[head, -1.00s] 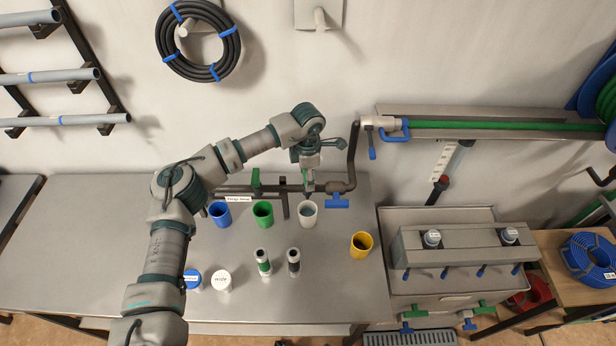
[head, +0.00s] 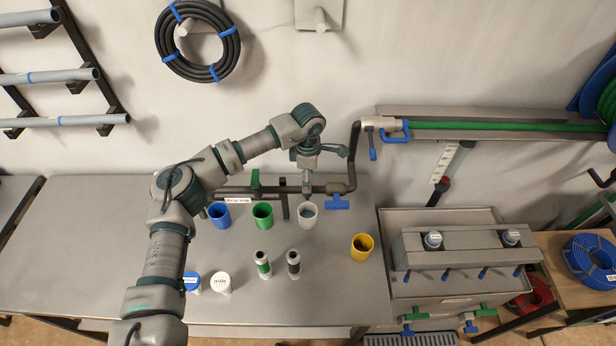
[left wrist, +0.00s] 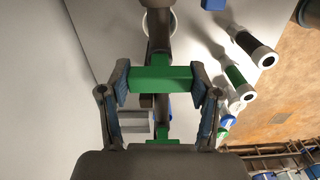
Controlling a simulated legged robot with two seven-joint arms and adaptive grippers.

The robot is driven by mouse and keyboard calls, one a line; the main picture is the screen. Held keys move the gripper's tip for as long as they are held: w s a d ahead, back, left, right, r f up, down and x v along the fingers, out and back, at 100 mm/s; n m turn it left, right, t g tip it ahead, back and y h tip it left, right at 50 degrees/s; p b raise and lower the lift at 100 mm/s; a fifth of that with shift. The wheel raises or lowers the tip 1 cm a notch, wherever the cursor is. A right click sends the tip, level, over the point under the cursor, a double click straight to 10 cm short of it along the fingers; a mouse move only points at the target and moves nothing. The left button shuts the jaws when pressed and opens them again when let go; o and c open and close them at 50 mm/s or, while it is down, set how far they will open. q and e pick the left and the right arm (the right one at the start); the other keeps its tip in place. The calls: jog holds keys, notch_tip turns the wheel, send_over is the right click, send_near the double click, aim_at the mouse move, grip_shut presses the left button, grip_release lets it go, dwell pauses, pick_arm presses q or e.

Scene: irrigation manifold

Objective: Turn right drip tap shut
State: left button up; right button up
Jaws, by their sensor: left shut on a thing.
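The right drip tap's green handle (left wrist: 160,79) lies between the two fingers of my left gripper in the left wrist view, crosswise to the dark pipe (left wrist: 158,32). My left gripper (head: 308,188) is shut on it, above the pale cup (head: 307,221); it also shows in the left wrist view (left wrist: 160,84). In the head view the gripper hides this handle. The left drip tap (head: 255,181) has a green handle standing up from the pipe. My right gripper is in neither view.
A blue-handled valve (head: 337,202) sits close to the right of my gripper. A blue cup (head: 219,217), a green cup (head: 263,217) and a yellow cup (head: 361,250) stand on the bench (head: 110,240). The bench's left part is clear.

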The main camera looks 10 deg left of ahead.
pick_arm(q)
jog(key=o, duration=1.1)
jog(key=shift+o, duration=0.2)
notch_tip(320, 180, up, 12)
jog(key=shift+w, duration=0.15)
jog(key=shift+f, duration=0.15)
